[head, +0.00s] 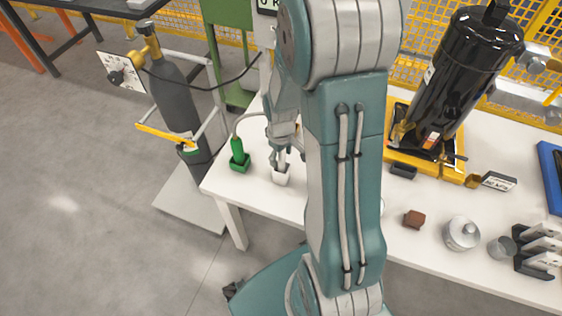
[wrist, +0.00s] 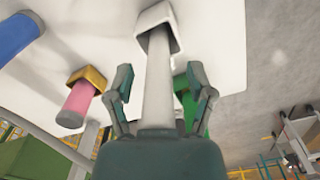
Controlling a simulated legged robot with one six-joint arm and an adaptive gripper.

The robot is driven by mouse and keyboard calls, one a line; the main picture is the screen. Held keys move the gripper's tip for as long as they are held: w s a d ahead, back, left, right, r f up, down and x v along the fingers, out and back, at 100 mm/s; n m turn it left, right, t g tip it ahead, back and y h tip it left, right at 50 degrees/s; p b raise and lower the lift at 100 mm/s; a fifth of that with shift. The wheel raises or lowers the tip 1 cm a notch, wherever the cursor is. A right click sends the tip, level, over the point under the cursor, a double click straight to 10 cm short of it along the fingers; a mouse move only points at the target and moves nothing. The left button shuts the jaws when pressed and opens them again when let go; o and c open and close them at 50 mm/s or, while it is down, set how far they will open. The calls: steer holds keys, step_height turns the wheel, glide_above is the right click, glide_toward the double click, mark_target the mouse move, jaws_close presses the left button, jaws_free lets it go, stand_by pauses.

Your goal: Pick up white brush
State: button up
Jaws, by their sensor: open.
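The white brush (wrist: 158,85) stands with its end in a white block-shaped holder (wrist: 150,42), which also shows on the table in the head view (head: 281,177). My gripper (wrist: 160,82) is open, with one finger on each side of the white handle. Gaps show between the handle and both fingers. In the head view my gripper (head: 281,150) is pointed down just above the white holder, and it hides most of the brush there.
A green brush (head: 237,150) stands close to the left, partly behind a finger in the wrist view. A pink brush (wrist: 78,103) and a blue one (wrist: 15,35) stand on the other side. A black compressor (head: 455,85) is farther right on the white table (head: 335,215).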

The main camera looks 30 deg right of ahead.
steer(key=shift+d, duration=0.1)
jaws_close()
